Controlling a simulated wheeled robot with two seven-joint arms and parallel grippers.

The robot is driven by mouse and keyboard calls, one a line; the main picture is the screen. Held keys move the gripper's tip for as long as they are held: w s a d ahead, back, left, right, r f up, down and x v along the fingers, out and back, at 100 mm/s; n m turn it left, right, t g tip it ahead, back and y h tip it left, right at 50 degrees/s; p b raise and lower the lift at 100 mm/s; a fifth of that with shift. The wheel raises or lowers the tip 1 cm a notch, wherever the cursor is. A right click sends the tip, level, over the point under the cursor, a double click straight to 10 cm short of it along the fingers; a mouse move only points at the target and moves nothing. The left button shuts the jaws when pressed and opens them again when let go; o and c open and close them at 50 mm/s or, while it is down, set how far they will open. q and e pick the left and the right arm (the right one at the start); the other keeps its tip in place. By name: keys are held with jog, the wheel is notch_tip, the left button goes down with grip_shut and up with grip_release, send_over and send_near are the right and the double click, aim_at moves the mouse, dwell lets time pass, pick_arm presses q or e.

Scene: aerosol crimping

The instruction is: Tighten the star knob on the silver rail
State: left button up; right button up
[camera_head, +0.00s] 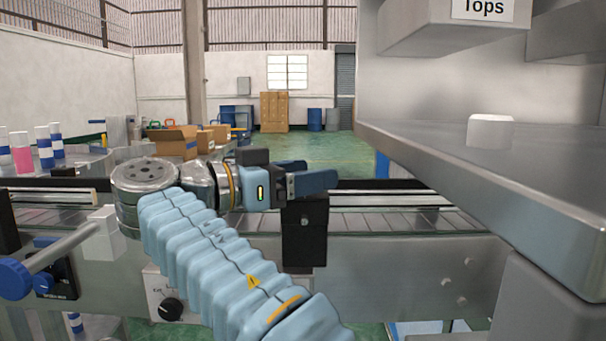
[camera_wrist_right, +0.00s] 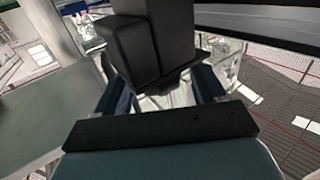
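My right gripper (camera_head: 306,176) reaches over the conveyor's near rail, its two dark blue fingers pointing right. In the right wrist view its fingers (camera_wrist_right: 163,88) stand apart, with a black block (camera_wrist_right: 155,45) between and beyond them. I cannot tell whether they touch it. In the head view a black box (camera_head: 305,232) sits on the near rail just below the fingers. No star-shaped knob shows clearly. A round blue knob (camera_head: 14,279) ends a silver rod (camera_head: 65,246) at the far left, with a smaller blue knob (camera_head: 43,283) beside it. My left gripper is not in view.
The conveyor (camera_head: 390,221) runs across behind the black box. A grey metal shelf (camera_head: 500,185) juts in on the right, close to my right arm's side. A white control box with a black dial (camera_head: 171,309) is below. Several cans (camera_head: 43,146) stand at the left.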

jog(key=p+v, duration=0.4)
jog(key=v, duration=1)
jog(key=shift+w+f, duration=0.1)
